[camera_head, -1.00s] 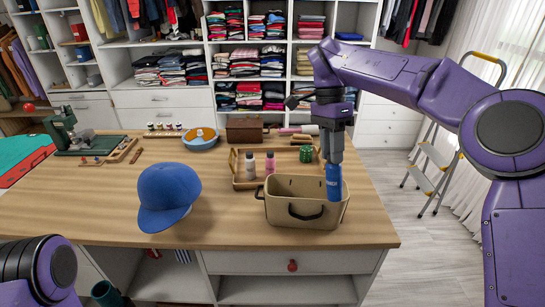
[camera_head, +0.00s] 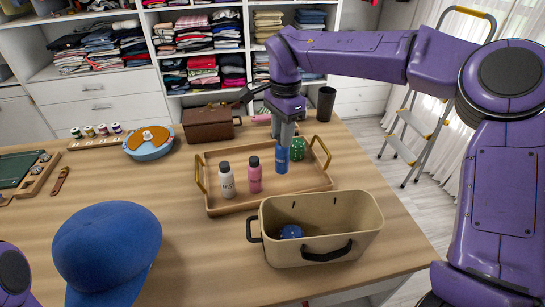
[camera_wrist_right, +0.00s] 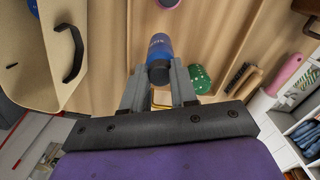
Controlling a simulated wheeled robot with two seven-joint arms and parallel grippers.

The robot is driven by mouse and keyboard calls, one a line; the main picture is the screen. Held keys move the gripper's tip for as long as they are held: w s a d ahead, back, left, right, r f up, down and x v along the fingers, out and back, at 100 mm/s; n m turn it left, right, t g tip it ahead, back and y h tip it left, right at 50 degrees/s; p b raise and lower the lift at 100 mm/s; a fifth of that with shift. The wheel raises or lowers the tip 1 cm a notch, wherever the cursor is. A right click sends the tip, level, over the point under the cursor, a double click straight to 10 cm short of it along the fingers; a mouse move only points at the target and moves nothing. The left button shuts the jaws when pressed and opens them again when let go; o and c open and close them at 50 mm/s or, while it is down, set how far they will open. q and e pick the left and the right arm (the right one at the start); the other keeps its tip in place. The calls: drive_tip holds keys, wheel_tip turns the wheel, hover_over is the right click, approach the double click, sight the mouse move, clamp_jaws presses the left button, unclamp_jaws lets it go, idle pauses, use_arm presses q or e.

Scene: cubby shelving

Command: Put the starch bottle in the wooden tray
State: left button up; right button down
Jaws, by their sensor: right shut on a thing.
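My right gripper (camera_head: 285,138) is shut on the top of a blue bottle (camera_head: 282,160), upright over the back right part of the wooden tray (camera_head: 228,206). I cannot tell whether its base touches the tray floor. In the right wrist view the blue bottle (camera_wrist_right: 157,48) sits between the fingertips (camera_wrist_right: 158,85); its label is too small to read. In the tray stand a white bottle (camera_head: 227,182), a pink bottle (camera_head: 254,176) and a green patterned container (camera_head: 297,149), close right of the blue bottle. Only part of my left arm shows, at the lower left.
A beige bin (camera_head: 325,248) with black handles stands in front of the tray, a small blue object (camera_head: 291,231) inside. A blue cap (camera_head: 105,250) lies at left. Behind are a blue bowl (camera_head: 147,148), a brown box (camera_head: 208,126) and a dark cup (camera_head: 326,102).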

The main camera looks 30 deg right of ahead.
sight(282, 149)
wheel_tip(282, 149, down, 5)
drive_tip(key=shift+f, duration=0.2)
drive_tip(key=c, duration=0.9)
unclamp_jaws()
wheel_tip(282, 149, up, 12)
drive_tip(key=shift+d, duration=0.15)
